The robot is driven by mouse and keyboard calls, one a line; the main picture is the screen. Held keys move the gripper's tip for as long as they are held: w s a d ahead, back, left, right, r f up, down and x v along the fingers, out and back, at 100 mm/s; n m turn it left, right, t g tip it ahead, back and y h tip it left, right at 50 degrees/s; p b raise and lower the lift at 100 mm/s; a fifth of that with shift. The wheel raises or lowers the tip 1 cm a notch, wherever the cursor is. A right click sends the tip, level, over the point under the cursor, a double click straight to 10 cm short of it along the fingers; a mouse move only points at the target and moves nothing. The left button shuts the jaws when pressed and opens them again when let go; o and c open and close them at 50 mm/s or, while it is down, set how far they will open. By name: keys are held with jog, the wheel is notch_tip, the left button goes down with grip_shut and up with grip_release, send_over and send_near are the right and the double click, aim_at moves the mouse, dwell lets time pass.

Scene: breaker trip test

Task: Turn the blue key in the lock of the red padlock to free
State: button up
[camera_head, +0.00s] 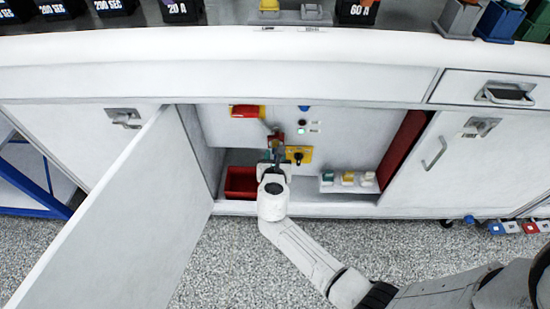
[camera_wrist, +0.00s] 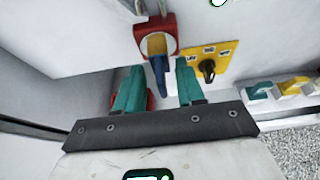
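The red padlock (camera_wrist: 170,27) hangs inside the open cabinet. It also shows in the head view (camera_head: 276,137), just above my gripper. Its gold-coloured lock core faces down toward my gripper. The blue key (camera_wrist: 159,76) sticks out of the core toward my gripper. My gripper (camera_wrist: 160,66) has teal fingers, one on each side of the key, with a visible gap on both sides. It is open and holds nothing. In the head view my gripper (camera_head: 274,160) hides the key.
A red and yellow switch handle (camera_head: 247,111) is left above the padlock. A yellow plate with a black knob (camera_wrist: 207,68) is close on the right. A red bin (camera_head: 240,183) stands low left. The open cabinet door (camera_head: 125,220) is at left. Small coloured blocks (camera_head: 347,178) sit right.

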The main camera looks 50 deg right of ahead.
grip_shut()
jog(key=shift+s+m+t+y+b, duration=0.1)
jog(key=shift+m+t+y+b, duration=0.25)
jog(key=shift+m, duration=0.35)
jog(key=shift+f+b, duration=0.15)
jog(key=shift+b, duration=0.15)
jog(key=shift+s+d+m+t+y+b, duration=0.1)
jog(key=shift+m+t+y+b, duration=0.3)
jog(key=shift+m, duration=0.3)
